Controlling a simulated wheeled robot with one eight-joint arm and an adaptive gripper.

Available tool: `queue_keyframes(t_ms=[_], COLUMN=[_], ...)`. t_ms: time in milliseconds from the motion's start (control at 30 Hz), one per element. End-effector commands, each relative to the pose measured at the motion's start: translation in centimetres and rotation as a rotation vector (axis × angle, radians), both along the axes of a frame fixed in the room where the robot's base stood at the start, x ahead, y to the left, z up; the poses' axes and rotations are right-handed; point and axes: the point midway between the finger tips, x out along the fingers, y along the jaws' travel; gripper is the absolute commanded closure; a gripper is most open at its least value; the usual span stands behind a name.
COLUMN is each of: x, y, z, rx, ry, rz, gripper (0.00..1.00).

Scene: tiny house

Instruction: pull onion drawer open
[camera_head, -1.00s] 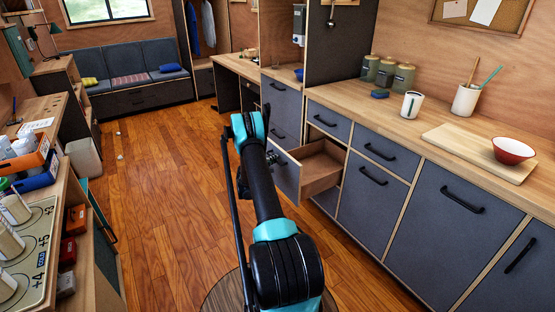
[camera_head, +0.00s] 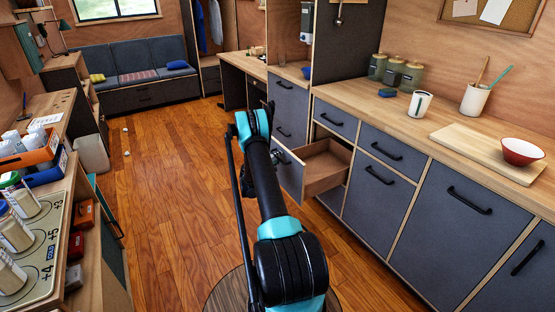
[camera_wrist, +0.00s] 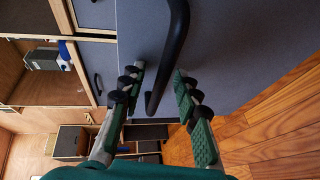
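A drawer with a dark grey front (camera_head: 290,178) and a bare wooden box (camera_head: 325,168) stands pulled out of the counter, below a shut top drawer. Its visible inside looks empty. My gripper (camera_head: 277,157) is at the outer face of this front, partly hidden by my arm. In the wrist view the grey front (camera_wrist: 235,50) fills the upper part, and its black bar handle (camera_wrist: 176,50) runs between my two green-padded fingers (camera_wrist: 160,76). The fingers are apart, with gaps visible beside the bar. No onion is visible.
The counter (camera_head: 350,95) runs along the right, with a cutting board (camera_head: 470,150), a red and white bowl (camera_head: 522,152) and jars on top. A shelf unit with bottles stands at the left. The wooden floor (camera_head: 175,190) between them is mostly clear.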

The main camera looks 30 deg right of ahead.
Motion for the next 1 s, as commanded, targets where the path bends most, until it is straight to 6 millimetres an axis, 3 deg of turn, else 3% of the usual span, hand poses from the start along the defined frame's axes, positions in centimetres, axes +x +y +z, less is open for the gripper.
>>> queue_keyframes(t_ms=[267,733,1000], x=[-0.7,-4.6,-5.4], y=[1.6,9.2,10.5], z=[0.3,1.9,2.2], rx=[0.0,0.0,0.001], ry=[0.0,0.001,0.001], rz=[0.003,0.001,-0.002], gripper=[0.68,0.68,0.68])
